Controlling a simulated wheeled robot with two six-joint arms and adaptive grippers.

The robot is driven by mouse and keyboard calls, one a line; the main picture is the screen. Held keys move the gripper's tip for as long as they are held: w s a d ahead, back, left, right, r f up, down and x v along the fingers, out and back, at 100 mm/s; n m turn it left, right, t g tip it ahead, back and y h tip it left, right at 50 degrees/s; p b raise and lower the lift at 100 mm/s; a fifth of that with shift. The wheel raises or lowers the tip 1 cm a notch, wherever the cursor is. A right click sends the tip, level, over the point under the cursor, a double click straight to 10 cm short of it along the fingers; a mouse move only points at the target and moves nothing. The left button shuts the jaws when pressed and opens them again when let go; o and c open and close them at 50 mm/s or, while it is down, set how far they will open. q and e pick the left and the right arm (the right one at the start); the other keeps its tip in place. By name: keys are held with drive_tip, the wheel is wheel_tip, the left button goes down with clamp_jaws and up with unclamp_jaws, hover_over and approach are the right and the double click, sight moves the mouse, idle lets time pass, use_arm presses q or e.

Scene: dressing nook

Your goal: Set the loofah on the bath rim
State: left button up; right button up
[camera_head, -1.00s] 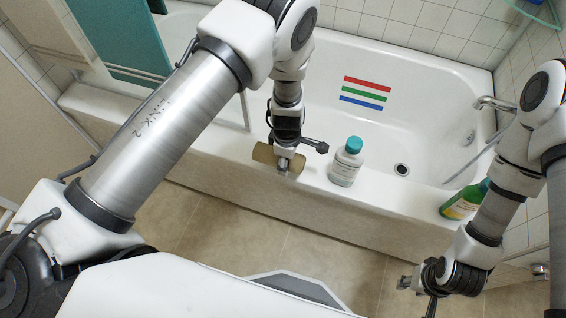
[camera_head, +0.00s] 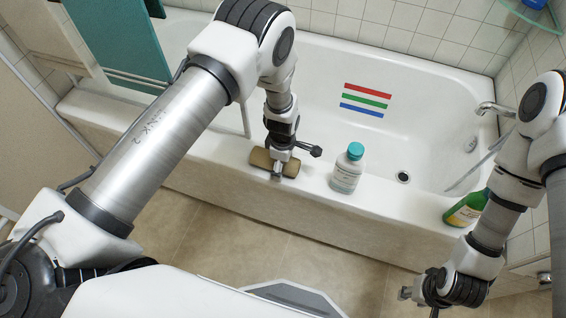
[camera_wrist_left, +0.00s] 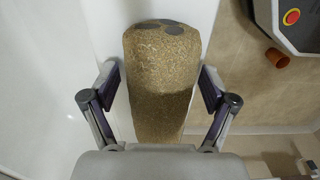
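The loofah (camera_head: 261,159) is a brown, rough cylinder lying on the front bath rim (camera_head: 215,150), left of the white bottle. In the left wrist view the loofah (camera_wrist_left: 160,85) lies lengthwise between the two fingers, with its dark-spotted end at the top. My left gripper (camera_head: 277,173) is down around the loofah; its fingers (camera_wrist_left: 160,88) stand either side of it with narrow gaps, so it looks open. My right gripper (camera_head: 420,298) is low at the right, in front of the tub and away from the loofah; its fingers are too unclear to judge.
A white bottle with a teal cap (camera_head: 346,170) stands on the rim close to the right of the loofah. A green bottle (camera_head: 466,208) stands farther right on the rim. The tub (camera_head: 340,60) is empty, with a tap (camera_head: 495,108) at right. A teal towel (camera_head: 115,38) hangs at left.

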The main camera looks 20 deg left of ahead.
use_arm(q)
drive_tip(key=shift+r+p, duration=0.3)
drive_tip(key=shift+r, duration=0.2)
wheel_tip(320, 180, up, 11)
drive_tip(key=shift+r+p, duration=0.2)
drive_tip(key=shift+p, duration=0.35)
drive_tip(key=s+a+f+m, duration=0.4)
drive_tip(key=s+m, duration=0.1)
drive_tip(key=s, duration=0.3)
drive_tip(key=s+a+f+m, duration=0.5)
drive_tip(key=s, duration=0.4)
drive_tip(key=s+m, duration=0.7)
drive_tip(key=s, duration=0.3)
drive_tip(key=shift+a+r, duration=0.3)
drive_tip(key=shift+a, duration=0.05)
